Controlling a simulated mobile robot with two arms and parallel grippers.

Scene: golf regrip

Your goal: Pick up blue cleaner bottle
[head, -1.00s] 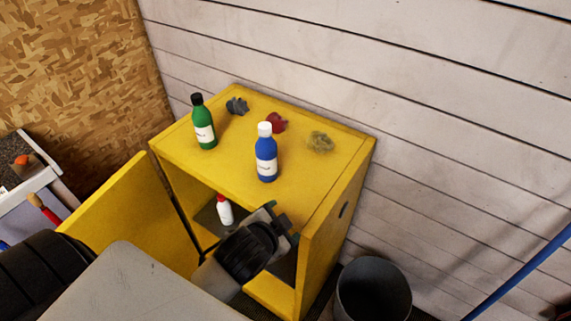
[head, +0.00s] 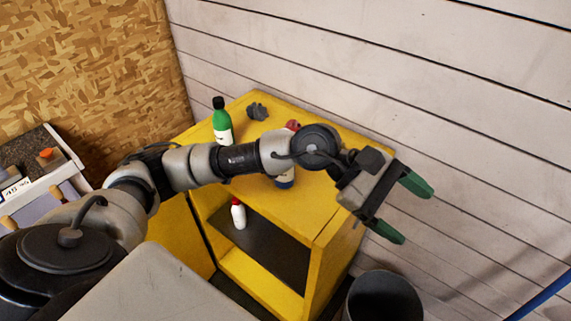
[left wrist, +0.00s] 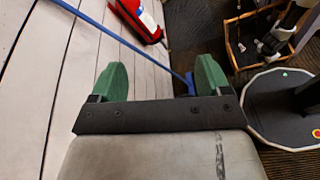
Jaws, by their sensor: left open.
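The blue cleaner bottle (head: 286,182) stands on top of the yellow cabinet (head: 322,200). In the head view my left arm hides most of it, and only its lower part shows. My left gripper (head: 403,208) is open and empty, with green fingertips spread. It is beyond the cabinet's right side, to the right of the bottle, pointing away from it. In the left wrist view the open fingers (left wrist: 160,75) have nothing between them, and the bottle does not show. My right gripper is not in view.
A green bottle (head: 222,124), a dark crumpled cloth (head: 257,111) and a red cloth (head: 292,125) are on the cabinet top. A white bottle with a red cap (head: 238,214) stands inside. A dark bin (head: 384,299) is at right. The plank wall (head: 450,110) rises behind.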

